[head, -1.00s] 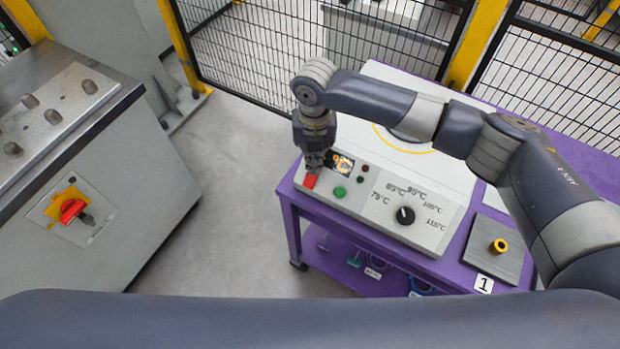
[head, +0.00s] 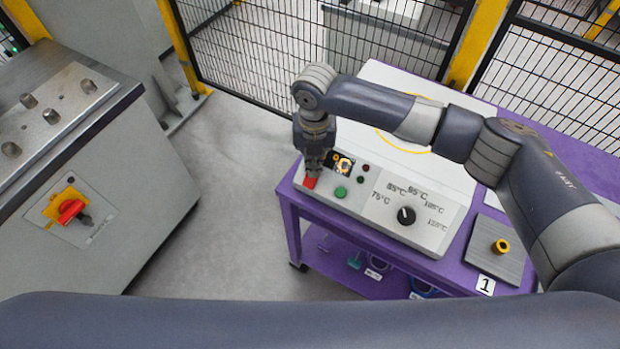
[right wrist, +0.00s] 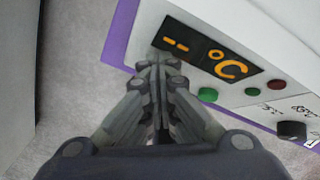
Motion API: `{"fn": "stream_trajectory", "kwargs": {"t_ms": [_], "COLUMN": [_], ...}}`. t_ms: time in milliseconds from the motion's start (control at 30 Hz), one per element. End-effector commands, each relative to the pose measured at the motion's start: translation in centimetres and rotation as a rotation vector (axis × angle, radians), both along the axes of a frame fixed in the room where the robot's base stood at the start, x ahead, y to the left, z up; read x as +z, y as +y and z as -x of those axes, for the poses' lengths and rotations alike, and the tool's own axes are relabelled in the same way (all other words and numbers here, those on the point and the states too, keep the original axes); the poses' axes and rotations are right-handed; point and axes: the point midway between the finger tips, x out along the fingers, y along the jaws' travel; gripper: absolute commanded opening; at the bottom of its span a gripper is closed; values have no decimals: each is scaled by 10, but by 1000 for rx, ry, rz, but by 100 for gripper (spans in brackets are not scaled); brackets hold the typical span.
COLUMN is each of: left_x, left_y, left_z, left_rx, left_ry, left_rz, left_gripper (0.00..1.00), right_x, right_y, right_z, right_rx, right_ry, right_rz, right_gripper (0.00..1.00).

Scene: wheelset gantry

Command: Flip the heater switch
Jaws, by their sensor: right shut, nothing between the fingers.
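The heater (head: 447,215) has a light control panel along its near edge. A red switch (head: 310,183) sits at the panel's left end, partly covered by my right gripper. My right gripper (head: 312,172) points down with its fingers shut and empty. Its tips are at or just above the red switch; I cannot tell whether they touch. The red switch is hidden there. My left gripper is not in view.
A green button (head: 341,192), a small red lamp and a black temperature dial (head: 406,215) lie right of the switch. The heater stands on a purple cart (head: 292,225). A grey cabinet (head: 60,180) with a red rotary switch stands left, with clear floor between.

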Motion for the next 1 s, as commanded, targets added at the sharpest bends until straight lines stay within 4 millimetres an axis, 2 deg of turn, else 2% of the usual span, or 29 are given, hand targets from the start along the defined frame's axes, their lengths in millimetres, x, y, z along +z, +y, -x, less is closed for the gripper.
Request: {"fn": "stream_trajectory", "kwargs": {"t_ms": [200, 367, 1000], "left_x": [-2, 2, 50], "left_y": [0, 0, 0], "left_z": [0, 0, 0], "left_rx": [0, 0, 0], "left_ry": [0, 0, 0], "left_rz": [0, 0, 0], "left_gripper": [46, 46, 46], "right_x": [-5, -1, 51], "right_y": [0, 0, 0], "right_z": [2, 2, 1], "right_rx": [1, 1, 1], "right_ry": [4, 4, 2], "right_rz": [1, 1, 1], "right_gripper": [0, 0, 0]}}
